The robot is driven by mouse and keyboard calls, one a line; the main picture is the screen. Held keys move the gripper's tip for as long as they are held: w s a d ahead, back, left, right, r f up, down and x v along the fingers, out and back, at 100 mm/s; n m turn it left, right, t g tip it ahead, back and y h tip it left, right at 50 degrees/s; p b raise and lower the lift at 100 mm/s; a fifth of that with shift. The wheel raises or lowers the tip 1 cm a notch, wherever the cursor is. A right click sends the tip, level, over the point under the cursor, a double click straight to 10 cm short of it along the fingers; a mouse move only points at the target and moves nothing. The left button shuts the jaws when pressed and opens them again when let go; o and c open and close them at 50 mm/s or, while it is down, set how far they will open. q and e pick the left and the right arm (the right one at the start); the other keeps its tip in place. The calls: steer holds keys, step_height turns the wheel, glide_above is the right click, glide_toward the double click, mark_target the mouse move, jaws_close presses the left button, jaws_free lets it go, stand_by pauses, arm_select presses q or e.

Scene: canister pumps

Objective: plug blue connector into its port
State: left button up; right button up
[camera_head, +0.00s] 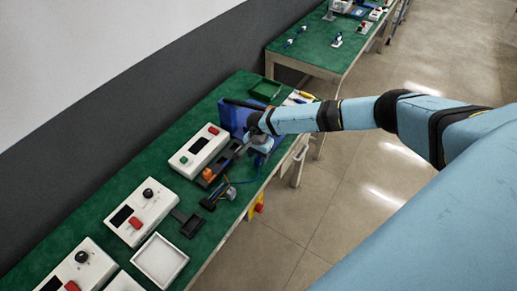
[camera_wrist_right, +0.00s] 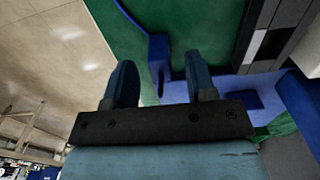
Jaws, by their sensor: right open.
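My right gripper (camera_head: 243,148) is over the green workbench, beside a blue holder (camera_head: 232,118). In the right wrist view its two fingers (camera_wrist_right: 160,62) are apart, with nothing held between them. A blue upright piece (camera_wrist_right: 159,58) and a blue base (camera_wrist_right: 235,88) show beyond the fingers; I cannot tell whether either belongs to the connector. Thin cables with small ends (camera_head: 228,190) lie on the bench below the gripper in the head view; the blue connector is too small to pick out. The port cannot be made out. My left gripper is not in view.
A white box with a red and a green button (camera_head: 186,160) stands left of the gripper. More control boxes (camera_head: 142,212) and a white tray (camera_head: 160,261) are nearer. A green tray (camera_head: 265,90) is at the far end. The bench's right edge is close to my arm.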

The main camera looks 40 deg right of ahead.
steer(key=shift+f, duration=0.8)
jaws_close()
